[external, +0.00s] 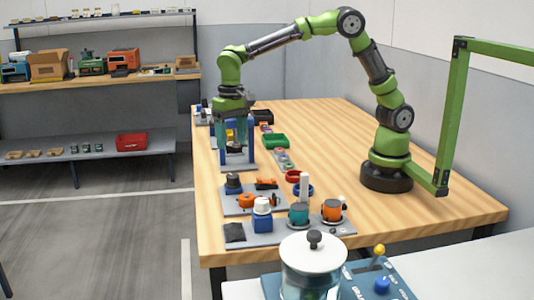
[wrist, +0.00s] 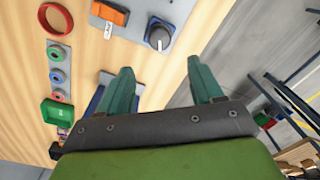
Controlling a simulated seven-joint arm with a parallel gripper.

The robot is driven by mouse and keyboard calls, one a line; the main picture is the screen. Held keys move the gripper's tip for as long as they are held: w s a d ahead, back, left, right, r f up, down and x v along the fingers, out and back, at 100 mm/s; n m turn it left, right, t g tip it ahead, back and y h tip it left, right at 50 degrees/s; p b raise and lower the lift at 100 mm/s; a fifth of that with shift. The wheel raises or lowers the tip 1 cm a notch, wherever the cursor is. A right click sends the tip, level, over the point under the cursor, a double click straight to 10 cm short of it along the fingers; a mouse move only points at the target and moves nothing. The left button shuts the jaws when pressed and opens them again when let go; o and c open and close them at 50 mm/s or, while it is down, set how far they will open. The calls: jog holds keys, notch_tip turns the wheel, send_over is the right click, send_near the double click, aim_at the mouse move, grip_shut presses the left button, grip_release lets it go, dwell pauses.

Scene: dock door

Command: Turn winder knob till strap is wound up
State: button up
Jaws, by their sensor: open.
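My gripper (external: 236,138) is over the blue upright frame (external: 222,150) at the left side of the table, pointing down. In the wrist view its two teal fingers (wrist: 160,64) are apart with nothing between them. A dark round knob (external: 233,181) stands on a grey plate nearer the camera. A dark knob with a pale pointer line (wrist: 160,36) on a grey plate also shows in the wrist view, beyond the fingertips and untouched. I cannot tell for sure that it is the winder knob. I cannot make out a strap.
A green tray (external: 275,141), small rings and a red ring (external: 292,176) lie right of the frame. Orange parts (external: 247,200) share the knob's plate. Coloured canisters (external: 298,213) stand in front. The table's middle is clear. A green post (external: 452,120) rises at right.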

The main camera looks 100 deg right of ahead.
notch_tip(320, 180, up, 6)
send_over(233, 176)
jog(key=shift+s+d+r, duration=0.1)
jog(key=shift+s+d, duration=0.05)
jog(key=shift+d, duration=0.25)
jog(key=w+a+f+n+g+h, duration=0.1)
jog(key=a+n+h, duration=0.15)
jog(key=n, duration=1.05)
jog(key=w+a+f+n+g+h, duration=0.15)
jog(key=a+n, duration=0.25)
jog(key=n, duration=0.8)
jog(key=shift+t, duration=0.45)
jog(key=x, duration=1.5)
jog(key=shift+s+d+f, duration=0.1)
jog(key=shift+d, duration=0.15)
jog(key=shift+c, duration=0.3)
jog(key=c, duration=1)
